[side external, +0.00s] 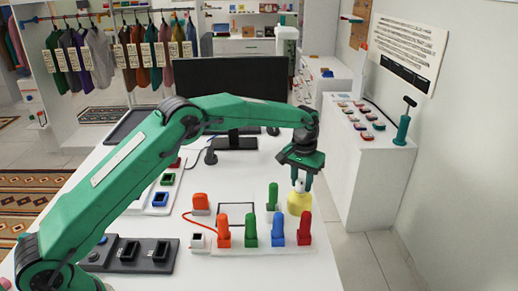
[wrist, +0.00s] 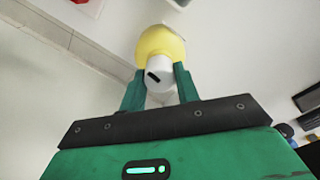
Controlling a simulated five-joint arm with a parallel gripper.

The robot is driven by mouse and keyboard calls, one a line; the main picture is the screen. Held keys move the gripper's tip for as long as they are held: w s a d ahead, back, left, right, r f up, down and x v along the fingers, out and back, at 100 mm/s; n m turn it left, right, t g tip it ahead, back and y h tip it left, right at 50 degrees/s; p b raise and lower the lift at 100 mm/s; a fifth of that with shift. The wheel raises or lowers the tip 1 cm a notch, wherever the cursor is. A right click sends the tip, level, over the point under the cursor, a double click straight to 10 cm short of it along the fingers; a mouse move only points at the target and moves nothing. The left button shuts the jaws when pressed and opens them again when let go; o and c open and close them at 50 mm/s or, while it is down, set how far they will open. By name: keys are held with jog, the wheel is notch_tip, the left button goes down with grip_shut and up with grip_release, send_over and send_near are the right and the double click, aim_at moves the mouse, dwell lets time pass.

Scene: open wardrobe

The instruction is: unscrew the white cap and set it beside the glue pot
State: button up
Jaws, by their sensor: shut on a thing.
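The yellow glue pot (side external: 299,204) is at the right side of the white table, just behind the red upright piece, with its white cap (side external: 299,186) at its top. My gripper (side external: 302,177) is above the pot, pointing down, with its fingers at the cap. In the wrist view, the two green fingers (wrist: 159,73) are shut on the white cap (wrist: 157,76), one on each side. The cap has a black mark on it. The yellow pot (wrist: 160,43) shows directly beyond the cap. I cannot tell whether the cap's thread is still engaged.
Green (side external: 250,230), blue (side external: 278,230) and red (side external: 304,229) upright pieces stand in front of the pot. A black monitor (side external: 246,85) stands behind. A white cabinet (side external: 370,165) with a green pump (side external: 403,124) is at the right, across a floor gap.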

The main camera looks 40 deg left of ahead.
jog(key=n, duration=0.4)
jog(key=shift+n, duration=0.3)
jog(key=shift+d+n, duration=0.1)
jog(key=shift+n, duration=2)
jog(key=o, duration=1.1)
jog(key=shift+c, duration=0.4)
jog(key=shift+m, duration=0.3)
